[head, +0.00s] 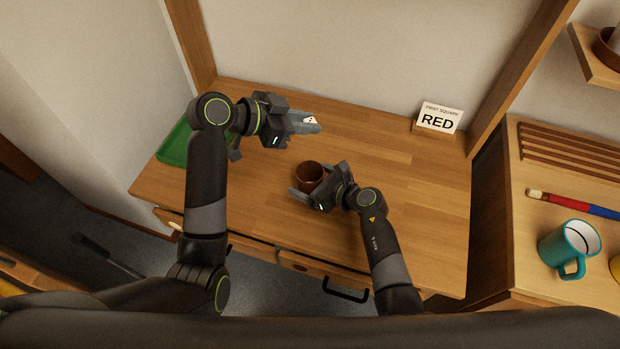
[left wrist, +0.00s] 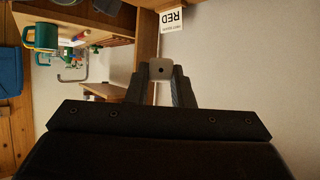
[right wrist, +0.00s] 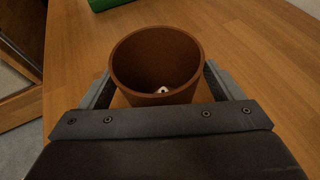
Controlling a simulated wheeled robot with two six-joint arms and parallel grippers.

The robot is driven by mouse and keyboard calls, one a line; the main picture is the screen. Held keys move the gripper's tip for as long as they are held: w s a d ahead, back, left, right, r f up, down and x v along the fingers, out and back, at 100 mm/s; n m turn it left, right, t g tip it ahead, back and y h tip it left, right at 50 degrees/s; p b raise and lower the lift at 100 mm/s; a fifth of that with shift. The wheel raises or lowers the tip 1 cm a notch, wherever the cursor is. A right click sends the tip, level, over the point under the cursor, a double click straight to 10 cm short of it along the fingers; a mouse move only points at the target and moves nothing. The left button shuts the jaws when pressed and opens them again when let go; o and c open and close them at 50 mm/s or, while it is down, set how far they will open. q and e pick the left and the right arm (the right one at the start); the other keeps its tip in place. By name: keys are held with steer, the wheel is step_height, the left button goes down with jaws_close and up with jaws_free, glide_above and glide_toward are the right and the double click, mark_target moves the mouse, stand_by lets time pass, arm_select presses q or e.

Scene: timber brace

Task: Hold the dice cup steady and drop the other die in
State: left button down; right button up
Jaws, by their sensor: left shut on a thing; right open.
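The brown dice cup (head: 309,174) stands upright on the wooden table. In the right wrist view the cup (right wrist: 157,55) stands between the fingers of my right gripper (right wrist: 165,90), with a white die (right wrist: 163,90) partly visible inside at the bottom. My right gripper (head: 314,184) is open around the cup. My left gripper (head: 310,123) is shut on the other die (head: 310,120), held above the table beyond the cup.
A green tray (head: 178,146) lies at the table's left end. A card reading "FIRST SQUARE RED" (head: 439,118) stands at the back right. A teal mug (head: 568,246) is on the right-hand bench. The table (head: 420,190) right of the cup is clear.

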steer(key=shift+c, duration=0.5)
steer(key=c, duration=1)
arm_select(q)
step_height(320, 180, down, 13)
stand_by(0.8)
steer(key=shift+r, duration=0.1)
steer(key=c, duration=1.2)
jaws_free()
steer(key=v, duration=1.2)
steer(key=shift+s, duration=0.1)
